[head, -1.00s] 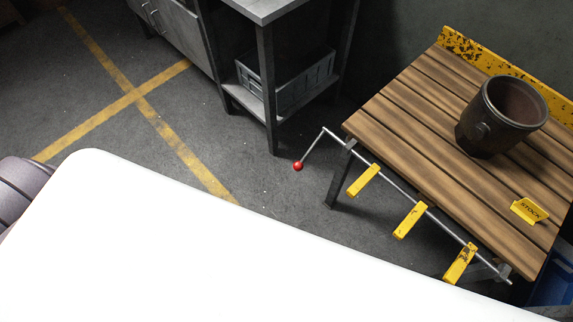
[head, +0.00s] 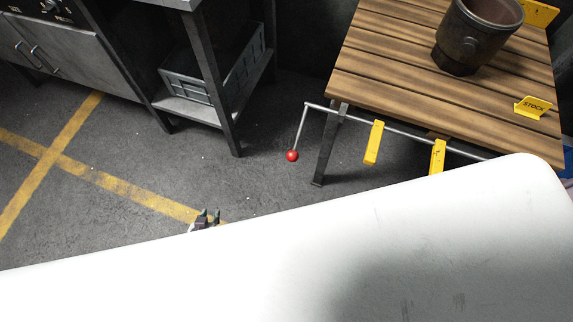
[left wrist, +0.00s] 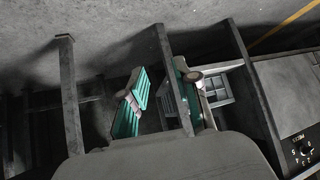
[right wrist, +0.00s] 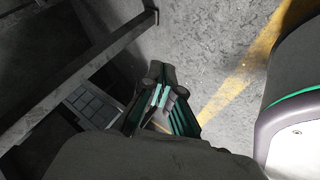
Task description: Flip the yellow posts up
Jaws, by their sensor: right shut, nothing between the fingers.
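Two yellow posts (head: 374,142) (head: 437,157) hang down from a metal rod (head: 399,133) along the near edge of the wooden table in the head view. A bent crank handle with a red knob (head: 292,155) hangs from the rod's left end. The rod's right end is hidden behind my white body. My left gripper (head: 210,214) shows just beyond that body's edge, left of the knob and apart from it. It is open and empty in the left wrist view (left wrist: 163,95). My right gripper (right wrist: 160,95) is shut and empty in the right wrist view.
The slatted table (head: 400,55) holds a dark metal pot (head: 470,38) and a yellow STOCK sign (head: 533,107). A grey workbench with a crate (head: 210,75) on its low shelf stands to the left. The floor between bench and table is clear.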

